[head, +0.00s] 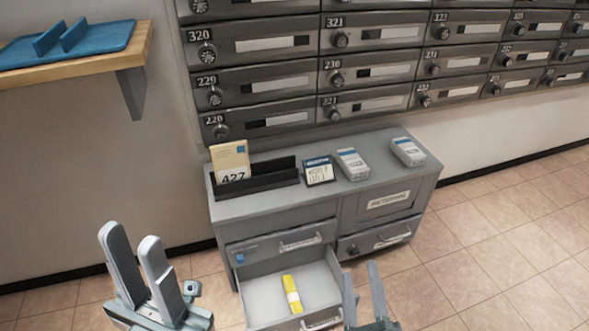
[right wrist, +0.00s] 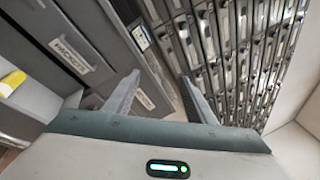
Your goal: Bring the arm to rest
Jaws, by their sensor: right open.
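My left gripper (head: 131,234) is at the lower left of the head view, with its two grey fingers pointing up and apart, and nothing between them. My right gripper (head: 361,272) is at the bottom of the head view, just right of the pulled-out drawer. Its fingers are apart and empty. In the right wrist view, the right gripper (right wrist: 159,76) shows both fingers spread, with the cabinet and mailboxes beyond them.
A grey cabinet (head: 330,215) has an open lower drawer (head: 258,290) holding a yellow object (head: 291,294). On top are a black holder (head: 258,180) with a card, and small boxes (head: 408,152). A wooden shelf (head: 75,73) is at upper left. Floor at right is clear.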

